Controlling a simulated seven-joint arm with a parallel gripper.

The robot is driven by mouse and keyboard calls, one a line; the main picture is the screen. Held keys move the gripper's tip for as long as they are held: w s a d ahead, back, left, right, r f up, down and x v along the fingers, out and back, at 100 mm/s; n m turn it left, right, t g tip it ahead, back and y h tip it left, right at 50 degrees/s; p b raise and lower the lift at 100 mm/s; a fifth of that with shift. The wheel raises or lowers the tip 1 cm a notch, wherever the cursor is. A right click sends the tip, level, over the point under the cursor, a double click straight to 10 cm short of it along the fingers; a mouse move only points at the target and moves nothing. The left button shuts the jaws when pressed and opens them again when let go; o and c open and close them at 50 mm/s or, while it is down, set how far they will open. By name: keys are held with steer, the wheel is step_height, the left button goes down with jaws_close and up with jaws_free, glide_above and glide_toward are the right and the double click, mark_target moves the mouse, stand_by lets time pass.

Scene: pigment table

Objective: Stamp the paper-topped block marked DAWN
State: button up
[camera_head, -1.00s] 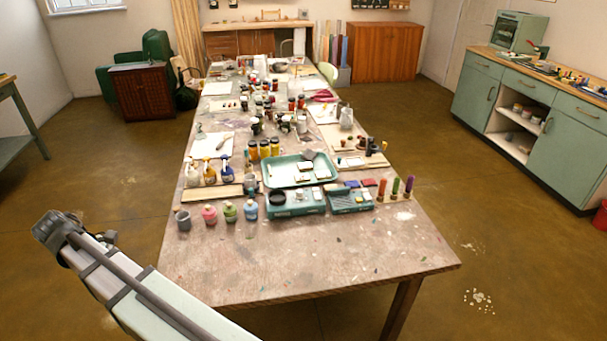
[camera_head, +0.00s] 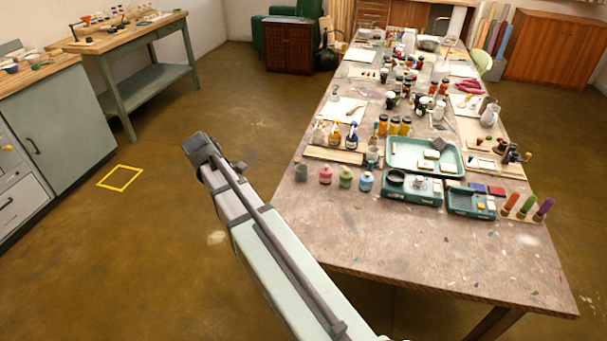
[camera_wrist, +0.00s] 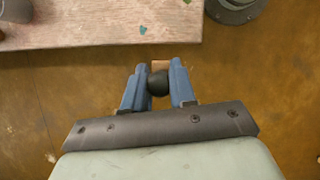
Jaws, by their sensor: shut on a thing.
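My gripper (camera_wrist: 159,76) is shut on a dark round knob (camera_wrist: 157,84) in the wrist view. A small tan piece shows just beyond the knob; the rest of the held thing is hidden. The gripper is over the floor, just off the table edge. In the head view my arm hides the jaws. Pale blocks (camera_head: 438,144) lie in a teal tray (camera_head: 391,151) on the table; their marks are too small to read. An ink-pad-like teal box (camera_head: 470,203) with a dark grid stands in front, at the right.
The long wooden table (camera_head: 400,245) has a clear front part. A yellow floor square (camera_head: 120,178) lies left, by a grey-green cabinet (camera_head: 50,125).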

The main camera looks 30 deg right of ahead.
steer(key=shift+w+d, duration=0.2)
steer(key=shift+d, duration=0.3)
steer(key=s+d+r+m+g+y, duration=0.1)
steer(key=s+d+m, duration=0.15)
steer(key=d, duration=2.05)
steer(key=s+d+r+m+y, duration=0.1)
steer(key=d+m, duration=0.2)
steer(key=d, duration=2.1)
steer(key=s+d+m+y, duration=0.1)
steer(key=s+d+m, duration=0.1)
steer(key=s+d, duration=1.4)
steer(key=s+d+m, duration=0.2)
steer(key=s+d, duration=1)
steer(key=d, duration=0.9)
steer(key=shift+n+g, duration=0.25)
steer(key=shift+g, duration=0.15)
steer(key=shift+s+a+f, duration=0.1)
steer(key=shift+a+f, duration=0.05)
steer(key=shift+f, duration=1.4)
steer(key=shift+s+a+f, duration=0.1)
steer(key=shift+a+f, duration=0.05)
steer(key=shift+f, duration=1.4)
steer(key=shift+f, duration=0.55)
steer(key=shift+r, duration=0.15)
step_height(320, 180, up, 7)
